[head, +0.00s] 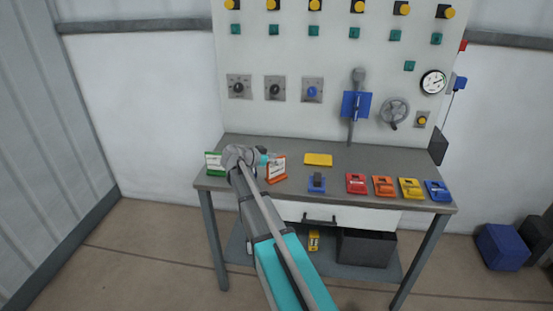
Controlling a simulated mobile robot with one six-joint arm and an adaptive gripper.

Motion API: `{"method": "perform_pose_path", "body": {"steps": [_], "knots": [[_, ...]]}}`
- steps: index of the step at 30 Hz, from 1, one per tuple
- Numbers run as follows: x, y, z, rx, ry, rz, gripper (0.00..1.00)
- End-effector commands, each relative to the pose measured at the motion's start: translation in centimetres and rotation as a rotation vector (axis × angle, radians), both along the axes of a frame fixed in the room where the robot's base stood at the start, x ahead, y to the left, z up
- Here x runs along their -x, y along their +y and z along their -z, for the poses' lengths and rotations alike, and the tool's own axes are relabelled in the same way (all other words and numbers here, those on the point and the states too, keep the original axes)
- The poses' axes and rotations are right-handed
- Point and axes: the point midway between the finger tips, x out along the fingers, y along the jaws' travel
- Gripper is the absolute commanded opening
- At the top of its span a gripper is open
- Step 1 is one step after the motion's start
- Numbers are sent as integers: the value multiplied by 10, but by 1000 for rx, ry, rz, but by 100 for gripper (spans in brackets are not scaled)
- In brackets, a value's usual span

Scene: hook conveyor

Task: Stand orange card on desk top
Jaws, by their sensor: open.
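The orange card (276,168), with a white face and an orange foot and edge, stands upright, slightly turned, on the grey desk top (335,158), left of the middle. My gripper (264,156) is open at the card's upper left. It is small and partly hidden by my arm's wrist, so I cannot tell whether it touches the card. A similar green card (213,163) stands to the left, partly behind my wrist.
A yellow block (318,159) lies right of the card. A blue switch block (317,183) is near the front edge. Red (356,183), orange (383,186), yellow (410,188) and blue (437,190) blocks line the right front. A control panel (300,120) rises behind.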

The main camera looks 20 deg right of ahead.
Motion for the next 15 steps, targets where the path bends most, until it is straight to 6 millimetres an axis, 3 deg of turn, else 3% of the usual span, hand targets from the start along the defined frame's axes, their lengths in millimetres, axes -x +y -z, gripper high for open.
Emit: {"method": "perform_pose_path", "body": {"steps": [15], "knots": [[14,72,-33,0,1,-1,50]]}}
